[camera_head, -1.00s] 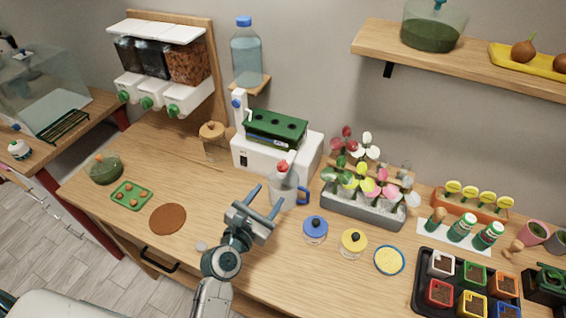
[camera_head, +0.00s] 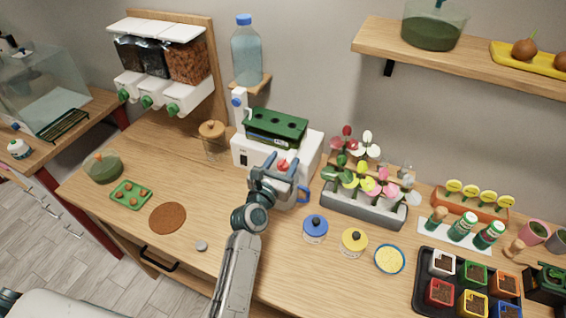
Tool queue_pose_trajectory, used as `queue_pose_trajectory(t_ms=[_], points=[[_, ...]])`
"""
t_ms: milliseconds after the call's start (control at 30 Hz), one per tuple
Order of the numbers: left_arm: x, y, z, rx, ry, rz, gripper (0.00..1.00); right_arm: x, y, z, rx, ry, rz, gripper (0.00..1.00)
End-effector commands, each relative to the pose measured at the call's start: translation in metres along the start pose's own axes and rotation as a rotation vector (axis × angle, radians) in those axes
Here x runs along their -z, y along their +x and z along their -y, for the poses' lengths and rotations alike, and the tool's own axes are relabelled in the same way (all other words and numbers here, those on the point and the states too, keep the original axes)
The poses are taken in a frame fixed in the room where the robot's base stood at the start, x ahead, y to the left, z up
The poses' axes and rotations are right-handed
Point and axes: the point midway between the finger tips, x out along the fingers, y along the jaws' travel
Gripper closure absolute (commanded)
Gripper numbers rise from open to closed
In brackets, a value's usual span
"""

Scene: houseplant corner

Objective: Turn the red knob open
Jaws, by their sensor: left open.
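The red knob (camera_head: 283,166) shows small at the front of the white box-shaped machine (camera_head: 248,159), above a cup with a blue handle (camera_head: 304,194). My left gripper (camera_head: 284,163) is open, with its fingers up at the knob, one on each side of it in the picture. I cannot tell whether the fingers touch the knob. My gripper and wrist hide most of the cup and part of the machine's front. My right gripper does not show.
A blue-lidded jar (camera_head: 315,228) and a yellow-lidded jar (camera_head: 354,241) stand to the right. A flower trough (camera_head: 362,208) is behind them. A cork-lidded jar (camera_head: 213,140) stands left. The wood between the brown mat (camera_head: 168,218) and my arm is mostly clear.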

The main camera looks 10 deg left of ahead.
Motion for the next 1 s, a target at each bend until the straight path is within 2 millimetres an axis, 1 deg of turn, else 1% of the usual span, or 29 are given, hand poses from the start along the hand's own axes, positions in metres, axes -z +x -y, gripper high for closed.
queue_pose_trajectory(t_ms=[267, 300, 367, 500, 533, 767, 1000], points=[[0.000, 0.002, 0.000, 0.000, 0.000, -0.001, 0.51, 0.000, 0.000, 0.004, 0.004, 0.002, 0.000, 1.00], [0.000, 0.002, 0.000, 0.000, 0.000, -0.001, 0.53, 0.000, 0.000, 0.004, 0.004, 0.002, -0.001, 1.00], [0.000, 0.002, 0.000, 0.000, 0.000, -0.001, 0.65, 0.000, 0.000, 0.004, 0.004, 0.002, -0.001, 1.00], [0.000, 0.002, 0.000, 0.000, 0.000, -0.001, 0.92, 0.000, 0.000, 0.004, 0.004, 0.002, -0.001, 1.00], [0.000, 0.002, 0.000, 0.000, 0.000, -0.001, 0.94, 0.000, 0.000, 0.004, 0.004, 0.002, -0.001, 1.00], [0.001, 0.002, 0.000, 0.018, 0.001, -0.001, 0.94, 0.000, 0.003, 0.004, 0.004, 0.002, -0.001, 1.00], [0.003, 0.002, -0.001, 0.120, 0.003, 0.000, 0.94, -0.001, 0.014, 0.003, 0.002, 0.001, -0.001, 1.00]])
